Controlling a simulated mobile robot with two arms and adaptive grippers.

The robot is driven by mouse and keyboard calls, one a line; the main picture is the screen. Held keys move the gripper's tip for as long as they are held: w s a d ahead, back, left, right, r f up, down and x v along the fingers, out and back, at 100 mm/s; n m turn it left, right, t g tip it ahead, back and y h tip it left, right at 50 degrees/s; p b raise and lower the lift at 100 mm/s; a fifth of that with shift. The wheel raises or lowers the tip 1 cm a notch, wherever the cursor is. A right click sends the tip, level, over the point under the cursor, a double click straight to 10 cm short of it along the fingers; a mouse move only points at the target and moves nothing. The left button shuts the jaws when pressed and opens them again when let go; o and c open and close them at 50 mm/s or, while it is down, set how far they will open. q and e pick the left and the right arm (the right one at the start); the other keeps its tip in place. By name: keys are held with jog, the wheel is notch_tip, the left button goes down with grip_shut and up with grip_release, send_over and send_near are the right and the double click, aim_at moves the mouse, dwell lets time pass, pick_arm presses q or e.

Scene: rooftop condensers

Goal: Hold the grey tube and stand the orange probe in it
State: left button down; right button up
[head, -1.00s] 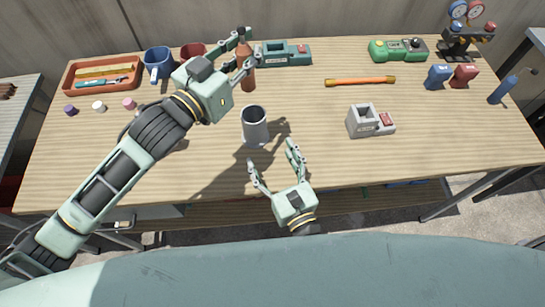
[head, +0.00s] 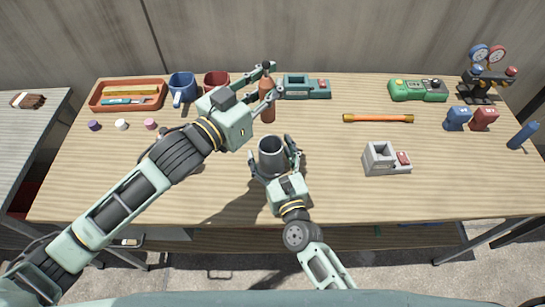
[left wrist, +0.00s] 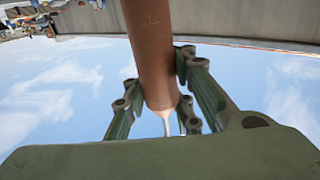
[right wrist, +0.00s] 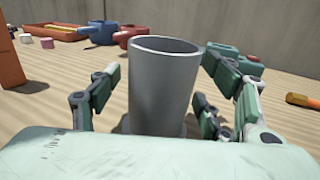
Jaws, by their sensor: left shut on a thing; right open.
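The grey tube (head: 272,160) stands upright on the wooden table, its open mouth facing up. It also fills the middle of the right wrist view (right wrist: 163,90). My right gripper (head: 274,163) is open, with its fingers on both sides of the tube. The orange probe (head: 267,108), a brownish-orange cylinder, is upright in my left gripper (head: 266,92), behind the tube and slightly left of it. The left wrist view shows the probe (left wrist: 152,50) between the fingers, with a thin pale tip. Its lower part (right wrist: 10,55) appears at the left edge of the right wrist view.
A grey box with a red switch (head: 385,158) and an orange rod (head: 378,118) lie right of the tube. Behind stand a tray (head: 127,108), blue mug (head: 182,86), red mug (head: 215,79) and green devices (head: 303,86). The table front right is clear.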

aim_at(265, 119)
jog(key=shift+c, duration=0.2)
jog(key=c, duration=1.3)
pick_arm(q)
jog(key=f, duration=0.1)
jog(key=f+m+g+h, duration=0.1)
jog(key=f, duration=0.1)
jog(key=f+m+h, duration=0.1)
jog(key=f, duration=0.1)
jog(key=shift+s+d+g, duration=0.3)
jog(key=shift+d+g, duration=0.1)
jog(key=shift+f, duration=1.3)
